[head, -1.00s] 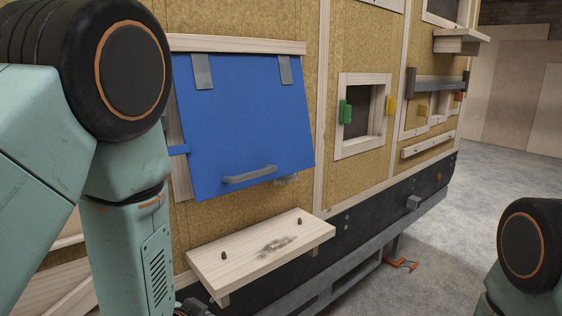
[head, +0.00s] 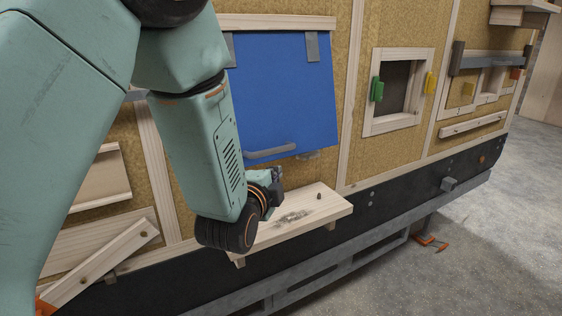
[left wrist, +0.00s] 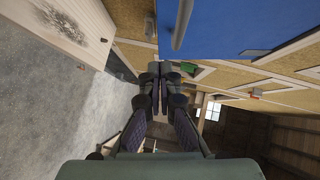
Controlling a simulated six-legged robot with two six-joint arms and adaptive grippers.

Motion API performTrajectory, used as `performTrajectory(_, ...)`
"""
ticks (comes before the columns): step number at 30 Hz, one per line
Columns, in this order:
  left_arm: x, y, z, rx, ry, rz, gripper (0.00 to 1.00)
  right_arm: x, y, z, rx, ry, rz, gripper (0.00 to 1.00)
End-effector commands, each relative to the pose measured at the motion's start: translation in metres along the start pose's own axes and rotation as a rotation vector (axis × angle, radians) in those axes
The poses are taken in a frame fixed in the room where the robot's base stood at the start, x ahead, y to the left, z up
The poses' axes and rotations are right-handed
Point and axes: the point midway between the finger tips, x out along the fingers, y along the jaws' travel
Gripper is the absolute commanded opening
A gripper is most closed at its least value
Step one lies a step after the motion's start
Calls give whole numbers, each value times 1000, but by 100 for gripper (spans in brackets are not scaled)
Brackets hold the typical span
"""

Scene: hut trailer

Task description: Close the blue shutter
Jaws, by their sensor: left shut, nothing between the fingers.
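The blue shutter (head: 285,95) hangs from two grey hinges under a wooden strip on the wall. Its lower part appears to stand a little out from the wall, though how far is hard to tell. A grey bar handle (head: 272,152) is near its bottom edge. In the left wrist view the shutter (left wrist: 240,28) fills the top right, with its handle (left wrist: 182,22) close ahead of the fingers. My left gripper (head: 277,178) is just below the handle, above the shelf. Its fingers (left wrist: 160,68) are shut and empty. My right gripper is not in view.
A wooden shelf (head: 300,215) with a peg and a dark stain juts out below the shutter; it also shows in the left wrist view (left wrist: 70,28). To the right is a framed opening (head: 398,90) with green and yellow blocks.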

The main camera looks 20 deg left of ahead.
Motion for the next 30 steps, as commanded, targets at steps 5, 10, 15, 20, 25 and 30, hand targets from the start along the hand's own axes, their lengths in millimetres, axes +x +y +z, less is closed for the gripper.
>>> performTrajectory(5,29,0,-2,-2,1,0,0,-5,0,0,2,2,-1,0)
performTrajectory(10,56,0,-4,0,3,1,0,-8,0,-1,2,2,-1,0)
performTrajectory(15,82,1,-7,0,4,2,0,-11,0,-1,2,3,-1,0)
performTrajectory(20,100,1,6,-2,2,3,0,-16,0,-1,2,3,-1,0)
performTrajectory(25,112,1,17,-1,4,2,0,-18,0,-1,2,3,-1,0)
performTrajectory(30,115,2,20,1,5,3,0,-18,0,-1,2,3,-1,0)
